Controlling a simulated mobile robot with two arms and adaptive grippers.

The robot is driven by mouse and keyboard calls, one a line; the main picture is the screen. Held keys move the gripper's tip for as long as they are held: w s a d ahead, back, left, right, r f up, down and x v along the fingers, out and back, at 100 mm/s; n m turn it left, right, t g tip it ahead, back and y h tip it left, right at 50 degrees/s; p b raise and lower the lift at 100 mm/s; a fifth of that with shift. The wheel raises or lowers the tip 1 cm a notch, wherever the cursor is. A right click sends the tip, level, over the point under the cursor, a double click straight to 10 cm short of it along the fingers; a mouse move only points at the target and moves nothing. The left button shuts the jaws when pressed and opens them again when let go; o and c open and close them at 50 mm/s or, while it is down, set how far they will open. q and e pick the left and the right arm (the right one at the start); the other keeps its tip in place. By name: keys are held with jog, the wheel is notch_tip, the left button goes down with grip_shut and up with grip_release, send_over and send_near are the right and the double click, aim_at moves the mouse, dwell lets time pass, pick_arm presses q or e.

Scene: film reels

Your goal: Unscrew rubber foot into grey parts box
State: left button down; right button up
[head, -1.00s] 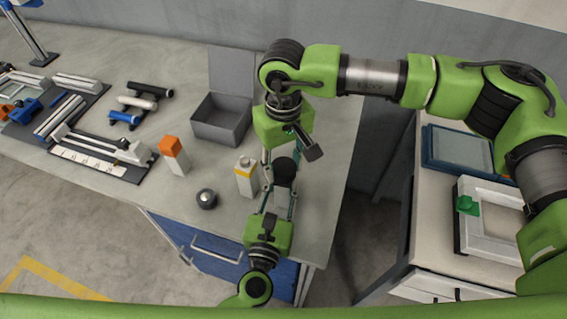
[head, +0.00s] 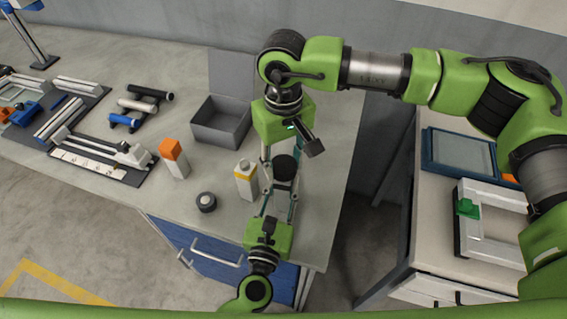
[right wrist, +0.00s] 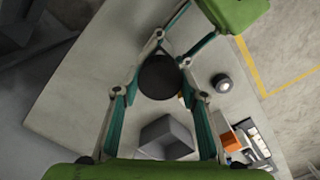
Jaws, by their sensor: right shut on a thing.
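A black round rubber foot (head: 284,167) shows between my two grippers near the table's right edge. My right gripper (head: 282,160) reaches in from the back and is shut on it. In the right wrist view, the foot (right wrist: 159,77) is a dark disc between the fingers. My left gripper (head: 281,190) reaches in from the front, its fingers beside the grey part under the foot; whether they grip it is unclear. The thread and the foot's underside are hidden. The grey parts box (head: 221,137) stands open to the left of my right gripper, and shows in the wrist view (right wrist: 167,139).
A white bottle with a yellow band (head: 246,182) stands close left of the grippers. An orange-capped bottle (head: 173,159) and a dark round knob (head: 206,202) are farther left. Rollers (head: 138,105) and trays lie at the left. A second bench (head: 440,200) stands right, across a gap.

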aim_at(283, 164)
pick_arm(q)
jog(key=shift+f, duration=0.1)
pick_arm(e)
jog(key=shift+r, duration=0.1)
jog(key=shift+r, duration=2)
pick_arm(q)
jog(key=c, duration=1.6)
grip_release()
jog(key=shift+o, duration=0.2)
jog(key=shift+s, duration=0.1)
